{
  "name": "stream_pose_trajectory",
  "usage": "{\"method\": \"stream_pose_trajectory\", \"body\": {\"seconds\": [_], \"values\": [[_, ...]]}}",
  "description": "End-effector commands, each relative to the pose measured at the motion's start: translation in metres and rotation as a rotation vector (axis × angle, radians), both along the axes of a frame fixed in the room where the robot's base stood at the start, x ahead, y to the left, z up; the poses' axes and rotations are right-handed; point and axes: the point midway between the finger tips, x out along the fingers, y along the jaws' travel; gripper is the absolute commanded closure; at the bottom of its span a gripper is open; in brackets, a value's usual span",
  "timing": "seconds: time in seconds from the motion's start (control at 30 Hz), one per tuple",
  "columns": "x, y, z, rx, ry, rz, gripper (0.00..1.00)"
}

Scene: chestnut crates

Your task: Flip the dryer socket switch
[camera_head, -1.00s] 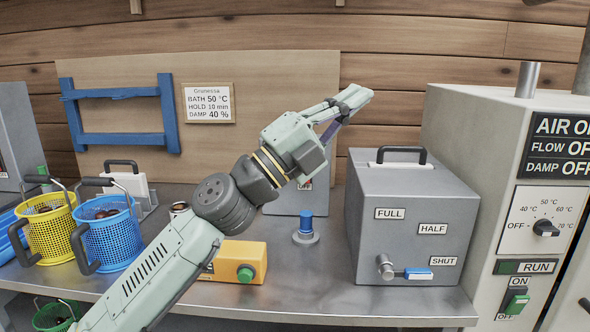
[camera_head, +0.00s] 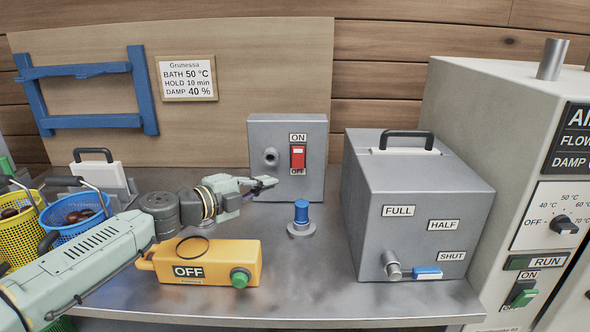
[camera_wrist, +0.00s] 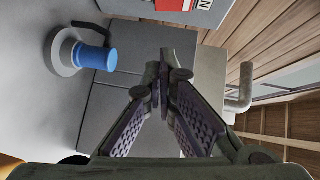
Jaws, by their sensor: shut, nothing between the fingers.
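A grey socket box (camera_head: 259,130) stands at the back of the bench against the board. Its red rocker switch (camera_head: 298,157) sits between an ON label above and an OFF label below. Which way the rocker is tipped is too small to tell. My gripper (camera_head: 270,182) is shut and empty, in front of the box's lower left part, below and left of the switch, apart from it. In the wrist view the shut fingertips (camera_wrist: 165,75) show, with part of the red switch (camera_wrist: 172,4) at the top edge.
A blue-topped knob (camera_head: 302,212) stands on the bench right of my gripper. A yellow OFF box (camera_head: 222,252) with a green button lies in front. A large grey box (camera_head: 365,215) with a lever stands right. The white cabinet (camera_head: 480,130) has its own green ON/OFF switch (camera_head: 522,294).

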Motion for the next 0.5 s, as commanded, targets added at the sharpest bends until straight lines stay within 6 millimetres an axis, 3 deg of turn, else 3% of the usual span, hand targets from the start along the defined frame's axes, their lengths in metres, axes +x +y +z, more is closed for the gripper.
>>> {"method": "stream_pose_trajectory", "body": {"seconds": [0.23, 0.5], "values": [[0.016, -0.019, -0.001, -0.002, 0.001, -0.005, 1.00], [0.057, -0.060, -0.006, -0.002, 0.000, -0.004, 1.00]]}}
